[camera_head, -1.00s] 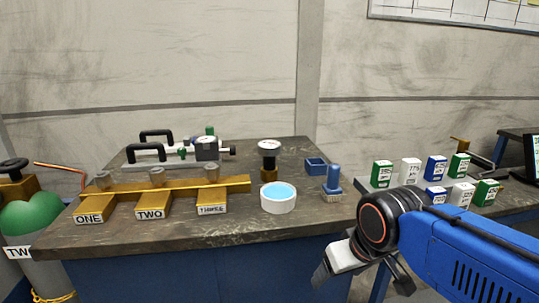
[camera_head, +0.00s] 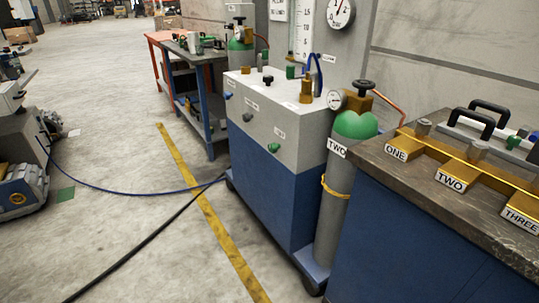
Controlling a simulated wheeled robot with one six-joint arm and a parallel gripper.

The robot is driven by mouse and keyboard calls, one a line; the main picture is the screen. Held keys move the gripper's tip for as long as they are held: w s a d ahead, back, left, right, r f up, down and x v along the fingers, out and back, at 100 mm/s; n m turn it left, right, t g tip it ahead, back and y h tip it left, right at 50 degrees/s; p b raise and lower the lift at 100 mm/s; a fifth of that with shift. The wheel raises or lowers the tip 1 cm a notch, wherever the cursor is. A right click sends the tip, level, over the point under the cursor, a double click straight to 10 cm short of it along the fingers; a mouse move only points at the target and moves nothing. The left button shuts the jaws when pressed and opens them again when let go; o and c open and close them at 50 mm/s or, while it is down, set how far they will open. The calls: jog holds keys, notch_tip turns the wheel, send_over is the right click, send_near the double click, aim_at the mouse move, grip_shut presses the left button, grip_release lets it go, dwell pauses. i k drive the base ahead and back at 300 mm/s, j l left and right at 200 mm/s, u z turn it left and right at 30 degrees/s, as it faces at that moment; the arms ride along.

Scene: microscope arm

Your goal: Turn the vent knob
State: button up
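A grey-and-blue cabinet (camera_head: 262,180) stands left of the bench. Its front face carries a blue knob (camera_head: 228,95), a dark knob (camera_head: 247,117) and a green knob (camera_head: 274,147), each near a small label. A black knob (camera_head: 267,80) and a green fitting (camera_head: 290,72) stand on its top, near a brass fitting (camera_head: 306,91). The labels are too small to read, so I cannot tell which knob is the vent knob. My gripper is not in view.
A green-topped cylinder (camera_head: 335,200) marked TWO stands between the cabinet and the bench (camera_head: 420,200). The bench holds a brass manifold marked ONE, TWO and THREE. A blue hose (camera_head: 140,193) and a black cable (camera_head: 140,255) cross the open floor at left.

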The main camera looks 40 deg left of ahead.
aim_at(273, 147)
jog(key=j+u, duration=0.15)
jog(key=u, duration=1.25)
